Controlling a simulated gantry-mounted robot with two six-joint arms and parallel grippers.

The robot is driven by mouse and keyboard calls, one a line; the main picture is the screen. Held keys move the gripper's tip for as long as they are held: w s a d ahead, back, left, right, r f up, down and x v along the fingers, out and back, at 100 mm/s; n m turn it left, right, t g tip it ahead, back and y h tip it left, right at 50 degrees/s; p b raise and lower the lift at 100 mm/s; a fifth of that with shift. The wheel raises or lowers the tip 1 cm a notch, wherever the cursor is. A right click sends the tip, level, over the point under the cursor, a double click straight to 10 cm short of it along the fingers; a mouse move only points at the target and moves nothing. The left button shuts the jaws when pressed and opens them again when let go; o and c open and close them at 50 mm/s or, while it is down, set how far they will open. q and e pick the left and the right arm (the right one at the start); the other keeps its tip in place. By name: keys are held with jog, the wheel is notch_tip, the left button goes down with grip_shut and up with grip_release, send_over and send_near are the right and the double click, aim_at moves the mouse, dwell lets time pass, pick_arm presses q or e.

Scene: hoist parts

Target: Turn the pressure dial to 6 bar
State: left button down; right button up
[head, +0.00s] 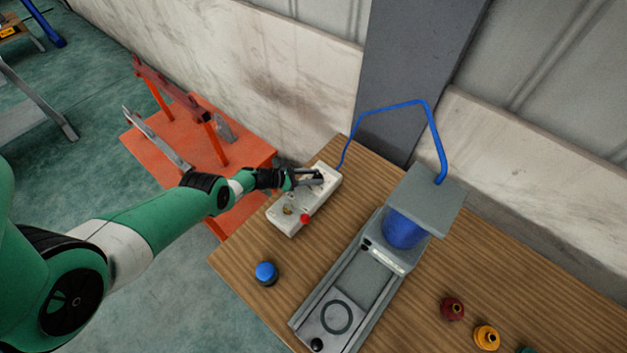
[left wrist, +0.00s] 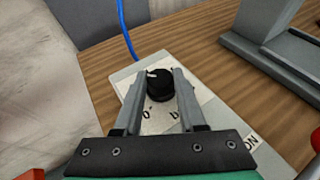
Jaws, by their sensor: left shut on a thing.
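The pressure dial (left wrist: 159,86) is a round black knob with a white pointer mark, on a pale control box (head: 294,222). In the left wrist view the mark points up and slightly left. Printed characters show on the panel below the dial, partly cut off by the fingers, so I cannot read the scale. My left gripper (head: 316,177) is over the far end of the box, shut on the dial with one finger on each side. In the head view the gripper hides most of the dial. My right gripper is not in view.
The box also has a red button (head: 305,218) and a small brass-coloured part (head: 288,210). A blue hose (head: 390,107) runs from the box to a grey press (head: 432,196). An orange stand (head: 160,150) is at left.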

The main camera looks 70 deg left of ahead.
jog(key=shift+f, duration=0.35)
pick_arm(q)
jog(key=shift+c, duration=2.4)
grip_release()
jog(key=shift+r, duration=0.1)
